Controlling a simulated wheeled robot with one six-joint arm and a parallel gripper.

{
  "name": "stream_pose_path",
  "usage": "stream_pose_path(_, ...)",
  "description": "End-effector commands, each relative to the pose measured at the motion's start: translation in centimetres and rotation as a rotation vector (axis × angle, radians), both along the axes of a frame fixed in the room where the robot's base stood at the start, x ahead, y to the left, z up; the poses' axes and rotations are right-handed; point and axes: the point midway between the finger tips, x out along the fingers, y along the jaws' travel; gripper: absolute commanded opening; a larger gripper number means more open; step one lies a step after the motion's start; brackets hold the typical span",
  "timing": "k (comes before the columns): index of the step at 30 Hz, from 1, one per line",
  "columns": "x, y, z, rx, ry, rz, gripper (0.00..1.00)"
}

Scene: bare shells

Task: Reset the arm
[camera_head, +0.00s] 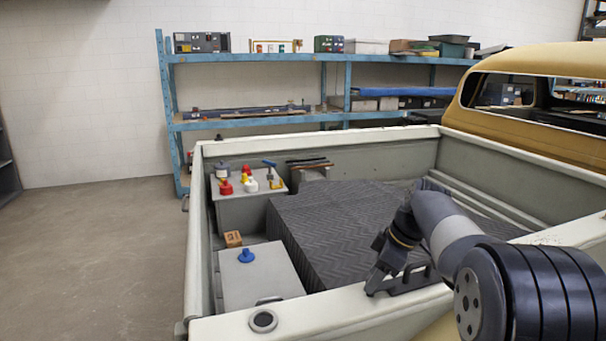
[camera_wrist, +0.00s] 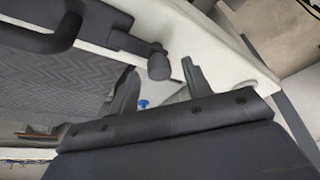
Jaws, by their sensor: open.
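The handle (camera_wrist: 45,35) and a dark round knob show close by in that view. I cannot tell whether my gripper touches the rim or handle.
A blue shelf (camera_head: 250,122) stands behind. Floor at left is clear.

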Motion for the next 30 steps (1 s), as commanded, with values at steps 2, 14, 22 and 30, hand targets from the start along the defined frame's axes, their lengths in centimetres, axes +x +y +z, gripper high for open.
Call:
stream_pose_path(2,-0.05,0.15,-0.32,-0.001,-0.002,-0.048,0.47)
stream_pose_path(14,-0.19,0.27,-0.24,0.0,-0.002,-0.37,0.47)
stream_pose_path(22,-0.26,0.37,-0.24,-0.001,-0.002,-0.563,0.47)
stream_pose_path(30,-0.3,0.47,-0.25,-0.001,-0.001,-0.742,0.47)
